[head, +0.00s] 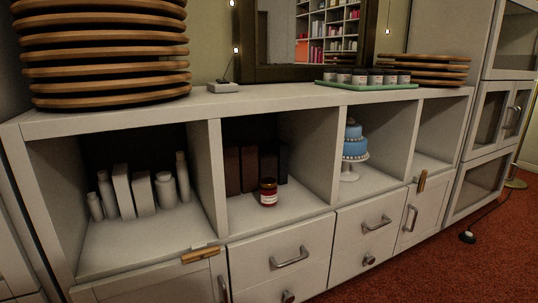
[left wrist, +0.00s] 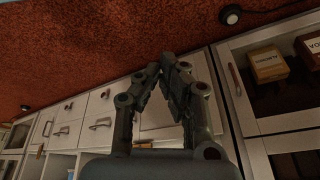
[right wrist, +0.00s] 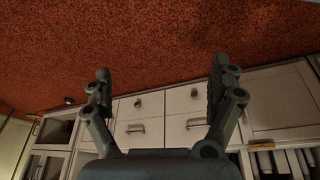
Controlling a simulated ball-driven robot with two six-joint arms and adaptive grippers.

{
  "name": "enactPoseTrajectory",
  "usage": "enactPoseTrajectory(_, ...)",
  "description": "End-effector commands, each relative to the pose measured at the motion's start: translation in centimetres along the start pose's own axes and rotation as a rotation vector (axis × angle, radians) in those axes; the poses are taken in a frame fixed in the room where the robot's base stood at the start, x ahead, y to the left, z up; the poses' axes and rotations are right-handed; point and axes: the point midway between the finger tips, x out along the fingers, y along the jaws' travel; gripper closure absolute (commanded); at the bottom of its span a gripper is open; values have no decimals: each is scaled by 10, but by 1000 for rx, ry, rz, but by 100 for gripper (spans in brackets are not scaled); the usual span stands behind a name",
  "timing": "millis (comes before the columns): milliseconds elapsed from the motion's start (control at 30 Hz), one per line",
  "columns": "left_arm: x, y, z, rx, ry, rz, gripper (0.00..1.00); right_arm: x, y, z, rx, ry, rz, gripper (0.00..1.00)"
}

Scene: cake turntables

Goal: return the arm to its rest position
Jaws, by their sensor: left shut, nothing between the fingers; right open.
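My left gripper (left wrist: 160,70) shows in the left wrist view, its dark fingers closed together at the tips with nothing between them. Behind it are the white cabinet fronts and the red carpet. My right gripper (right wrist: 160,85) shows in the right wrist view, its two fingers spread wide apart and empty. Carpet and white drawer fronts (right wrist: 180,127) lie behind it. Neither gripper nor arm shows in the head view, and neither touches anything that I can see.
A long white shelf unit (head: 265,103) holds a red-labelled jar (head: 268,192), a blue cake (head: 355,145) on a stand and white containers (head: 122,190). Stacked wooden discs (head: 105,55) and a green tray (head: 366,86) stand on top. The red carpet (head: 440,260) in front is mostly clear.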

Motion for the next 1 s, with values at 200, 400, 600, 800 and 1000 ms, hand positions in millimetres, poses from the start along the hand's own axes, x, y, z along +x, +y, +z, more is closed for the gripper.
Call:
enactPoseTrajectory(200, 19, -8, 23, -9, -37, -13, 100, 18, 8, 23, 8, -38, 13, 8)
enactPoseTrajectory(400, 36, -18, 75, -19, -107, -29, 100, 36, 18, 75, 18, -107, 29, 8)
enactPoseTrajectory(600, 29, -25, 154, -26, -203, -41, 100, 29, 25, 154, 25, -204, 40, 8)
enactPoseTrajectory(800, 5, -26, 219, -29, -281, -44, 100, 4, 26, 220, 29, -282, 44, 8)
enactPoseTrajectory(1000, -4, -26, 243, -30, -308, -44, 100, -4, 26, 243, 29, -310, 44, 8)
